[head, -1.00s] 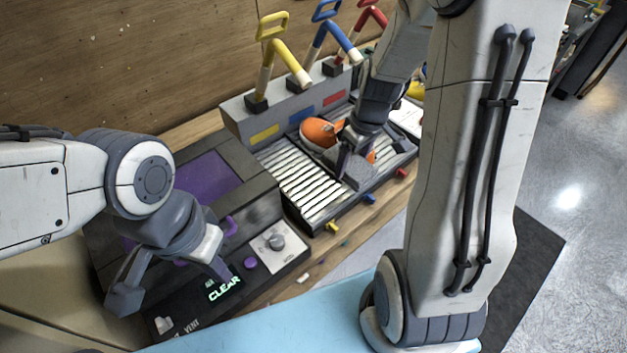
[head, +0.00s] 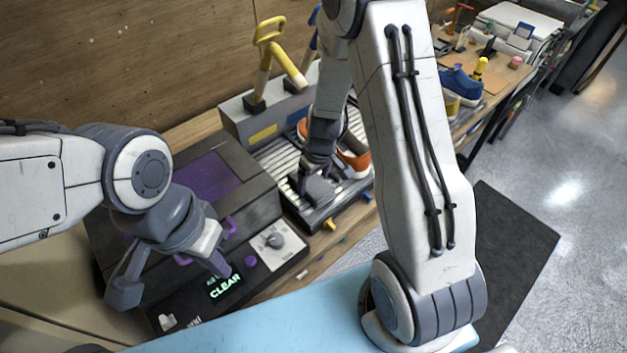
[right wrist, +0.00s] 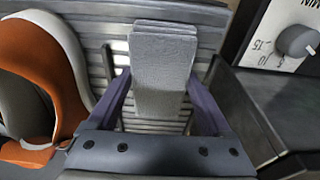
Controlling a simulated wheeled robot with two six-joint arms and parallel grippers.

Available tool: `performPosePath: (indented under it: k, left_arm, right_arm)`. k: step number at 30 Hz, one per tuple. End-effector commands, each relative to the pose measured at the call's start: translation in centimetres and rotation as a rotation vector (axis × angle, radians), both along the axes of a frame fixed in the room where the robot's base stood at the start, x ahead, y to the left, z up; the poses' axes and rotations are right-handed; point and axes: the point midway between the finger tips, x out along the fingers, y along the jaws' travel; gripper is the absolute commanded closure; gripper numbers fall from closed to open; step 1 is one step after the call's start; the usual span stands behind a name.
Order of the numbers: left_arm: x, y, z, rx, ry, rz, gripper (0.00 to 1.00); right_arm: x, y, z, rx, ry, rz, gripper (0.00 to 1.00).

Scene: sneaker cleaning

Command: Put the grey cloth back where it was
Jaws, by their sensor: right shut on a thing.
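The grey cloth (right wrist: 160,75) is a folded pad held between the two fingers of my right gripper (right wrist: 160,100) in the right wrist view. In the head view the cloth (head: 316,190) hangs over the front part of the ribbed metal rack, beneath my right gripper (head: 312,178). I cannot tell whether it touches the rack. My left gripper (head: 172,280) has its fingers spread and empty, in front of the black machine with the purple window.
An orange and white sneaker (head: 354,162) sits on the ribbed rack (head: 284,165), close to the right gripper; it also shows in the right wrist view (right wrist: 40,80). The black machine (head: 215,190) stands left of the rack. Levers, including a yellow one (head: 272,50), rise behind.

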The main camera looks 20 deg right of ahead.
Motion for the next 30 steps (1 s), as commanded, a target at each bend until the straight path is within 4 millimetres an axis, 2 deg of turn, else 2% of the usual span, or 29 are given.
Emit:
performPosePath:
  k: [7, 8, 9, 16, 20, 25, 30]
  left_arm:
    - [0.0, 0.0, -0.6, 0.0, 0.0, 0.0, 1.0]
    - [0.0, 0.0, -0.4, 0.0, 0.0, 0.0, 1.0]
    - [0.0, 0.0, -0.4, 0.0, 0.0, 0.0, 1.0]
    - [0.0, 0.0, -0.3, 0.0, 0.0, 0.0, 1.0]
    - [0.0, 0.0, 0.3, 0.0, 0.0, 0.0, 1.0]
    - [0.0, 0.0, 1.1, 0.0, 0.0, 0.0, 1.0]
    - [0.0, 0.0, 1.0, 0.0, 0.0, 0.001, 1.0]
  right_arm:
    - [0.0, 0.0, -0.5, 0.0, 0.0, 0.001, 0.77]
    - [0.0, 0.0, -0.3, 0.0, 0.0, 0.001, 0.05]
    - [0.0, 0.0, -0.3, 0.0, 0.0, 0.001, 0.0]
    - [0.0, 0.0, -0.2, 0.0, 0.001, 0.001, 0.0]
    - [0.0, 0.0, 0.7, 0.0, -0.001, 0.001, 0.0]
    - [-0.4, -0.2, 4.0, 0.0, -0.005, 0.001, 0.0]
    - [-0.9, -0.4, 7.5, 0.001, -0.006, 0.001, 0.0]
